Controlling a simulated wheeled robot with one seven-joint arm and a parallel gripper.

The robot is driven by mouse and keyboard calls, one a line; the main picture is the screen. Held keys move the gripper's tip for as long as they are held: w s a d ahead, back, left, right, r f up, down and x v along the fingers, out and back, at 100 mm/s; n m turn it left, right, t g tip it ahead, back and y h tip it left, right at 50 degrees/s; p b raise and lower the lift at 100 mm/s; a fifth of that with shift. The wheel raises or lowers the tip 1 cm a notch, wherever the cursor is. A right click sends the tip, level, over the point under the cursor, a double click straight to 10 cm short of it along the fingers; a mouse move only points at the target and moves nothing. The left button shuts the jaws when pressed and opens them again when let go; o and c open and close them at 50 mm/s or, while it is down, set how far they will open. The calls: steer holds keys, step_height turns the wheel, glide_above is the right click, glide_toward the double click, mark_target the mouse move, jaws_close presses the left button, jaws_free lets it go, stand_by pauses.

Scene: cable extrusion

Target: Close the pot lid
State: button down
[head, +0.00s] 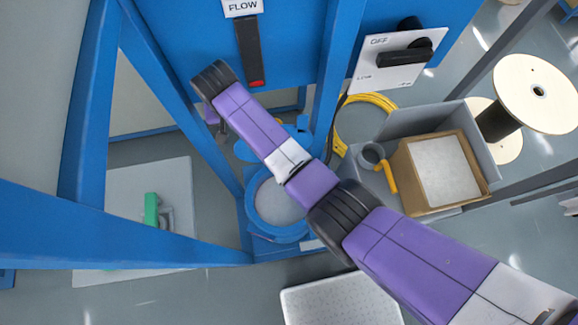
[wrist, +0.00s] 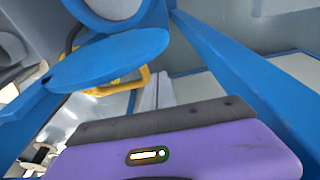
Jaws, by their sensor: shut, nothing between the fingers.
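The pot (head: 251,212) is a blue round vessel in the blue frame, with a grey inside showing in the head view. Its blue lid (head: 246,151) is at the back of the pot, raised off the opening, and my arm covers part of it. In the wrist view the lid (wrist: 112,60) is a tilted blue disc, with the pot's rim and pale inside (wrist: 115,8) beyond it. My gripper (wrist: 152,120) is shut and empty, just below the lid in the wrist view. Contact with the lid cannot be told. In the head view my arm hides most of the gripper.
Blue frame posts (head: 85,120) stand left of and behind the pot. A switch panel (head: 395,62) and a FLOW lever (head: 249,55) are above. A yellow cable coil (head: 365,105), a cardboard box (head: 402,180) and a cable spool (head: 538,92) are on the right.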

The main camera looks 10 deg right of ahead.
stand_by(0.4)
step_height(320, 180, down, 6)
steer(key=b, duration=0.4)
steer(key=shift+f, duration=0.2)
stand_by(0.5)
